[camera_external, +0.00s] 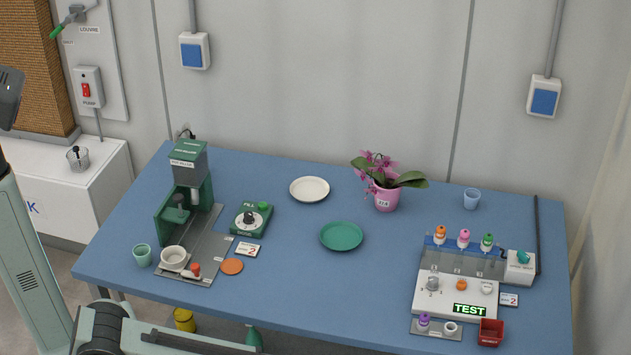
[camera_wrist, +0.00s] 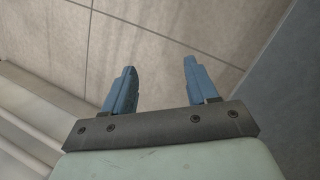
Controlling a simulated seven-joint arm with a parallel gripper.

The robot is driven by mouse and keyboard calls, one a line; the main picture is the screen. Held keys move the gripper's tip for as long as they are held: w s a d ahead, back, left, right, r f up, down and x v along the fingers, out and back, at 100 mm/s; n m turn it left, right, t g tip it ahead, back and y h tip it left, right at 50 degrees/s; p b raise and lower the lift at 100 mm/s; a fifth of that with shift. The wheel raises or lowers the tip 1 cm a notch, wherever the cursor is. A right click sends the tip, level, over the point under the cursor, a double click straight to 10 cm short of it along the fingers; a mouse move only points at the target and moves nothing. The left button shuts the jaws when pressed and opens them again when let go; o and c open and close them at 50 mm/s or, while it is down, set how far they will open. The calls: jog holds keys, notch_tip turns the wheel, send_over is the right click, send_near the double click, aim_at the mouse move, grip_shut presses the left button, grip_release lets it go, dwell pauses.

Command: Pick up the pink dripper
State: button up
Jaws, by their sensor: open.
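The pink dripper (camera_external: 463,238) is a small bottle with a pink top. It stands upright in the rack (camera_external: 455,265) at the back of the white test station, between an orange-topped dripper (camera_external: 440,235) and a green-topped dripper (camera_external: 487,242). My gripper (camera_wrist: 160,68) shows in the wrist view, with two blue fingers apart and nothing between them. Behind the fingers are only floor tiles and pale surfaces; no dripper is in that view. In the external view my arm is at the lower left, far from the rack, and the fingers are not visible.
A purple-topped dripper (camera_external: 424,321), a white cup (camera_external: 450,328) and a red bin (camera_external: 491,332) are at the station's front. A potted orchid (camera_external: 386,198) stands left of the rack. A green plate (camera_external: 341,237) lies mid-table, with bare blue table (camera_external: 375,285) around it.

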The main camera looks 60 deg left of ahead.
jog(key=w+d+r+m+t+y, duration=0.15)
jog(key=w+d+r+m, duration=0.35)
jog(key=w+r, duration=0.55)
jog(key=w+d+r+m+t, duration=0.2)
jog(key=w+d+r, duration=0.35)
jog(key=r, duration=0.45)
jog(key=w+d+r+m+t+y, duration=0.1)
jog(key=w+d+r+m+t, duration=0.2)
jog(key=w+r, duration=0.55)
jog(key=w+d+r+m+t, duration=0.2)
jog(key=w+d+r, duration=0.35)
jog(key=r, duration=0.55)
notch_tip(320, 180, up, 19)
jog(key=g+h, duration=0.1)
jog(key=g, duration=0.4)
send_over(465, 232)
jog(key=shift+n, duration=0.4)
jog(key=f, duration=0.8)
jog(key=shift+w+a, duration=0.15)
jog(key=shift+a, duration=0.2)
jog(key=shift+d+f, duration=0.2)
jog(key=shift+f, duration=1.15)
jog(key=shift+d+f, duration=0.15)
jog(key=shift+f, duration=1.2)
